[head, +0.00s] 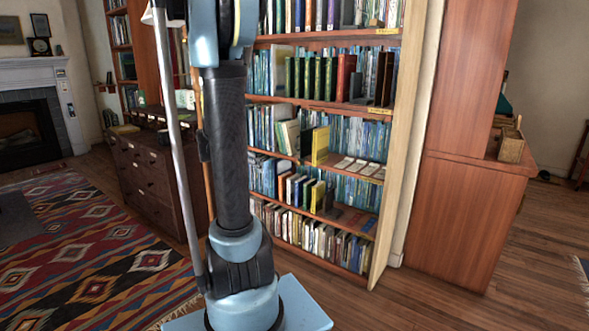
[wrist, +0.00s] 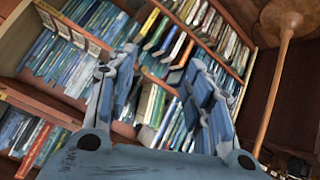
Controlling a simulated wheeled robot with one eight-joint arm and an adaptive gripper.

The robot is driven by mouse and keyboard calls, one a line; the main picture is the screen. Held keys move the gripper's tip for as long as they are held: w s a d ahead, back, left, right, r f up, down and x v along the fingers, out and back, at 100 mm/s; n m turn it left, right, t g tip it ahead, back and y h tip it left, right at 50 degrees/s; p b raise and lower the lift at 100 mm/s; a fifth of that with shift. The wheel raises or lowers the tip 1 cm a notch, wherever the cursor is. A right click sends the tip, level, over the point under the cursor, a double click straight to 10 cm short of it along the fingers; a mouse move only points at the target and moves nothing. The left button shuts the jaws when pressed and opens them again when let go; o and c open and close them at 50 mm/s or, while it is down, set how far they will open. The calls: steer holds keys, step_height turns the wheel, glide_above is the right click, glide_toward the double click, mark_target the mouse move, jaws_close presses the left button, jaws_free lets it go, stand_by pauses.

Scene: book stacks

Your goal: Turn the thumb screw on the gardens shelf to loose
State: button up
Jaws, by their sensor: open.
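The bookcase (head: 408,130) stands right of centre in the head view, with several shelves of books. Small yellow labels sit on shelf edges, an upper one (head: 387,31) and a lower one (head: 379,111); I cannot read which is the gardens shelf. I cannot make out the thumb screw in either view. In the wrist view, my gripper (wrist: 161,62) is open and empty, its two blue-grey fingers apart in front of the tilted shelves. A row of books (wrist: 151,103) shows between the fingers. The gripper is not visible in the head view.
My arm stands in front of the bookcase's left part. A reddish wooden cabinet (head: 470,210) stands right of it, and a dark chest of drawers (head: 150,177) left. A patterned rug (head: 95,250) covers the left floor.

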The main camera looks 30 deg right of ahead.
steer(key=w+d+f+m+h, duration=0.1)
steer(key=w+d+m+h, duration=0.1)
steer(key=w+d, duration=0.55)
steer(key=m+t+h, duration=0.3)
steer(key=m+h, duration=0.1)
steer(key=h, duration=0.2)
glide_toward(298, 164)
steer(key=x, duration=0.8)
steer(key=shift+w+f, duration=0.1)
steer(key=shift+w, duration=0.05)
steer(key=shift+n, duration=0.3)
steer(key=c, duration=1)
